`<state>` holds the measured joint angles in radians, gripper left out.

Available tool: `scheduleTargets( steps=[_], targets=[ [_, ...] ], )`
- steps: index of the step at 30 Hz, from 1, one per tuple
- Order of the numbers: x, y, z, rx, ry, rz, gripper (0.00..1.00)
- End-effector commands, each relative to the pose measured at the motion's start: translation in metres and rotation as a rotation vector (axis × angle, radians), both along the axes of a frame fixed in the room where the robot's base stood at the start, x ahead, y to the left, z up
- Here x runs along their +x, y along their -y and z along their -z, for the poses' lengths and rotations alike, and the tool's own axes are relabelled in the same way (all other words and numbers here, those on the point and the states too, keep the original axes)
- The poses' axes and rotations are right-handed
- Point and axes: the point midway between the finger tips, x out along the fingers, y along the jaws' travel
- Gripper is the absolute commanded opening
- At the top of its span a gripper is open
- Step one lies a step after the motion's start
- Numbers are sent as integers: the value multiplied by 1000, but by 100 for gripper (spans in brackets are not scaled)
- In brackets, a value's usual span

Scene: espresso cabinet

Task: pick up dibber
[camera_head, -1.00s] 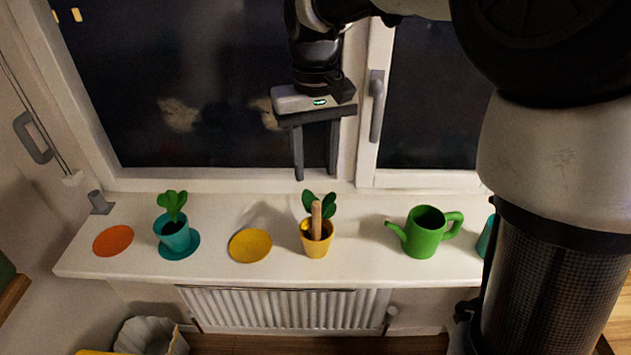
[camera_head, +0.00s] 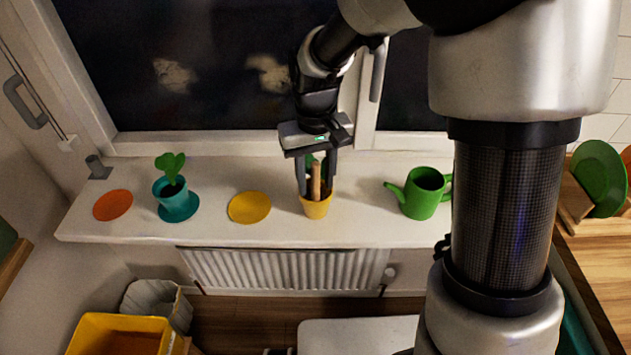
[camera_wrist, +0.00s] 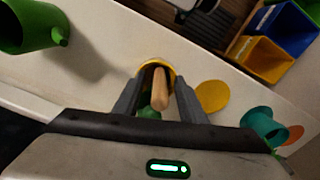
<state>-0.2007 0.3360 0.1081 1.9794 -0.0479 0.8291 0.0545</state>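The dibber (camera_head: 316,181) is a light wooden stick standing upright in the small yellow pot (camera_head: 316,208) on the white windowsill. In the wrist view the dibber (camera_wrist: 159,90) points up toward the camera, with the yellow pot (camera_wrist: 146,70) around its lower part. My gripper (camera_head: 317,188) is directly above the pot, with its fingers open on either side of the dibber. In the wrist view both fingers of my gripper (camera_wrist: 158,103) are apart from the stick, with gaps on both sides.
On the sill (camera_head: 290,230) stand a green watering can (camera_head: 424,194) to the right, a yellow saucer (camera_head: 249,207), a teal pot with a plant (camera_head: 172,190) and an orange saucer (camera_head: 113,205) to the left. The window is close behind.

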Motion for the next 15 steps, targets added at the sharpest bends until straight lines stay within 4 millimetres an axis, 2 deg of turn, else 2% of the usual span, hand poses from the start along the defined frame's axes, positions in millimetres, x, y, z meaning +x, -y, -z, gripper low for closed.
scheduleTargets(
  steps=[8,12,15],
  targets=[
    [0,0,3,0,1,0,38],
    [0,0,3,0,1,0,14],
    [0,0,3,0,1,0,0]
  ],
)
